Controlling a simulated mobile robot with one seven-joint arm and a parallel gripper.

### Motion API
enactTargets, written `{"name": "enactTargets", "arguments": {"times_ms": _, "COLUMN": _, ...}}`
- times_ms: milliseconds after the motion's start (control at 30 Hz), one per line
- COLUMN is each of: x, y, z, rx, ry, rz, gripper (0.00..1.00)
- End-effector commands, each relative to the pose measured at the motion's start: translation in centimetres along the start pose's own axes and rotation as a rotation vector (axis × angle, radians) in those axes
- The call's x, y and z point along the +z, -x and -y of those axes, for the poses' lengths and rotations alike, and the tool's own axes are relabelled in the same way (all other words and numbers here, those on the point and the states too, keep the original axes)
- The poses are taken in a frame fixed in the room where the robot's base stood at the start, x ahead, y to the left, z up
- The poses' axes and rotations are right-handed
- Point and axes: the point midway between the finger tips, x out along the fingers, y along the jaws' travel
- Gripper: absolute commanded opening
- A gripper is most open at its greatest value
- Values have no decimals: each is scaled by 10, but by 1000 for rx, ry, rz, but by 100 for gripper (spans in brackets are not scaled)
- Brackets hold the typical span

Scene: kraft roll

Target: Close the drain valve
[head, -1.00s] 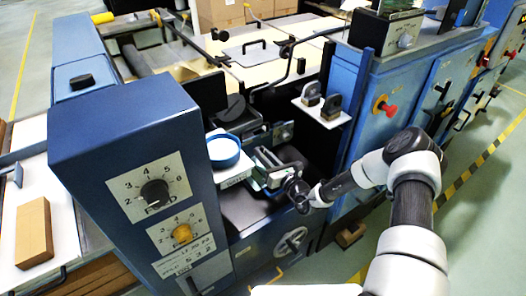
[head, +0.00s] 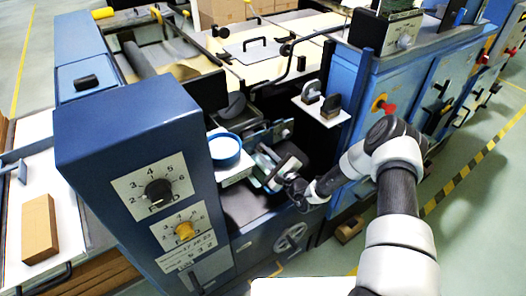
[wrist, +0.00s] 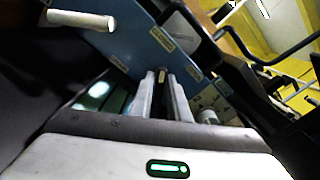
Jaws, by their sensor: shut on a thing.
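My gripper (head: 262,162) reaches into the dark recess of the blue machine, right of the round blue dish (head: 225,150). In the wrist view my gripper (wrist: 162,78) shows its two grey fingers close together around a small, narrow part with a tan tip (wrist: 162,76). This part seems to be the drain valve's handle, but most of it is hidden between the fingers. The valve body cannot be made out in either view. A blue plate with small labels (wrist: 165,42) lies just beyond the fingertips.
The blue control cabinet (head: 125,130) with two dials stands left of my gripper. A handwheel (head: 290,237) is below. A pale rod (wrist: 80,19) and a dark bent bar (wrist: 265,55) flank the wrist view.

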Motion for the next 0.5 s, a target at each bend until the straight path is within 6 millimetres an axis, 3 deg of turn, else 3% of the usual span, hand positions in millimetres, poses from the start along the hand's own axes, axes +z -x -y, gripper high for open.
{"name": "enactTargets", "arguments": {"times_ms": 500, "x": -1, "y": 0, "z": 0, "rx": 0, "ry": 168, "rz": -2, "gripper": 0}}
